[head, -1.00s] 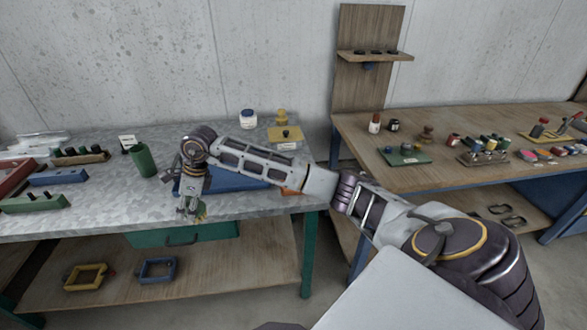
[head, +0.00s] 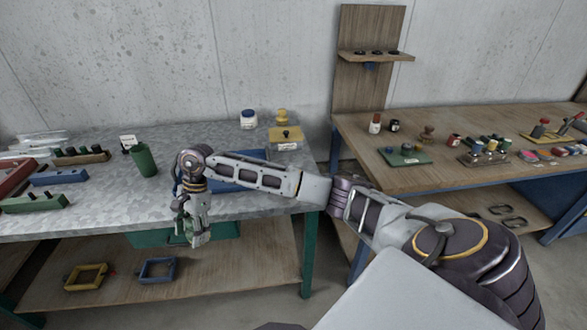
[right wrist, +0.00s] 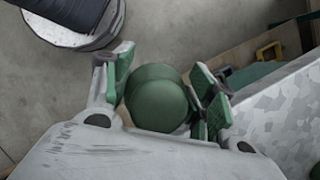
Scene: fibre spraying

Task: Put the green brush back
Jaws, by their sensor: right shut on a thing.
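My right gripper (head: 196,238) hangs down at the front edge of the grey metal-topped table (head: 110,205), in front of the green drawer (head: 226,233). In the right wrist view the fingers (right wrist: 160,98) are closed around a green, round-ended thing, which I take for the green brush (right wrist: 158,100). Only its rounded end shows; its lower part is hidden. In the head view the gripper hides most of it. A green block (head: 35,203) with dark pegs or holes lies at the table's left front. My left gripper is not in view.
A green cylinder (head: 144,160) stands on the table behind the gripper. Blue (head: 58,178) and wooden (head: 80,156) blocks lie at the left. Yellow (head: 85,276) and blue (head: 157,270) frames rest on the lower shelf. The table's front middle is clear.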

